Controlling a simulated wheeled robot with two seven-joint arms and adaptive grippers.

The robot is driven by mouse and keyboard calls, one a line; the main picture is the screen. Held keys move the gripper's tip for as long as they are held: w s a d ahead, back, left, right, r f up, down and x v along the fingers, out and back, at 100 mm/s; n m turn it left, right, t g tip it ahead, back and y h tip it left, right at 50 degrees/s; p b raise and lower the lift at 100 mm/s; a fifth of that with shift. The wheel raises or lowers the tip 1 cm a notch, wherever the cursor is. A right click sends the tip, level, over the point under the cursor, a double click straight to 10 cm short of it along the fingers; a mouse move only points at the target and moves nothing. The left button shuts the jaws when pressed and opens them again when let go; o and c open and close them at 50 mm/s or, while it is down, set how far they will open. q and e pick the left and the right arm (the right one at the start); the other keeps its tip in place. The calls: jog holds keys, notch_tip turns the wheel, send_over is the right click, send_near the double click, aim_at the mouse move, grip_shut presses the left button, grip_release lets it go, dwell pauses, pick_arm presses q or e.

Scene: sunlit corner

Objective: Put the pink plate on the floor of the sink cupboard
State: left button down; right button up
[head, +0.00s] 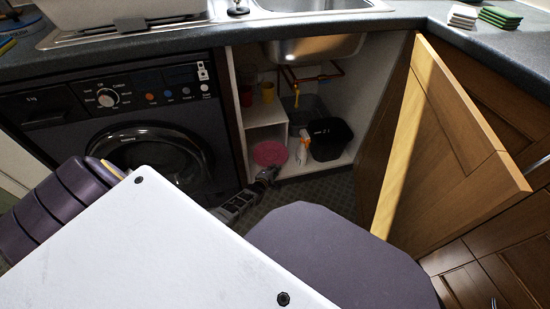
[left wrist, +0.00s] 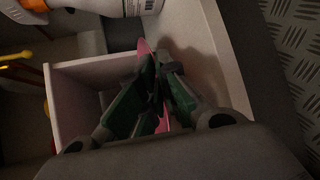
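The pink plate (head: 269,153) is inside the open sink cupboard, low down at the front of the white shelf unit. I cannot tell whether it touches the cupboard floor (head: 325,166). My left gripper (head: 269,174) reaches into the cupboard's front from below, at the plate's near edge. In the left wrist view, its green-padded fingers (left wrist: 160,75) are closed together, with pink of the plate (left wrist: 144,46) showing between and beyond them. The fingers hide much of the plate there. My right gripper is not in view.
A black bin (head: 329,139) and a white bottle (head: 303,147) stand right of the plate. A red cup (head: 245,96) and a yellow cup (head: 267,92) stand on the shelf above. The wooden door (head: 440,150) is open at right; a washing machine (head: 140,125) is left.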

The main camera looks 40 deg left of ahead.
pick_arm(q)
jog(key=shift+w+f+b, duration=0.1)
jog(key=shift+f+b, duration=0.45)
jog(key=shift+f, duration=0.25)
jog(key=shift+f, duration=0.15)
jog(key=c, duration=1.9)
grip_release()
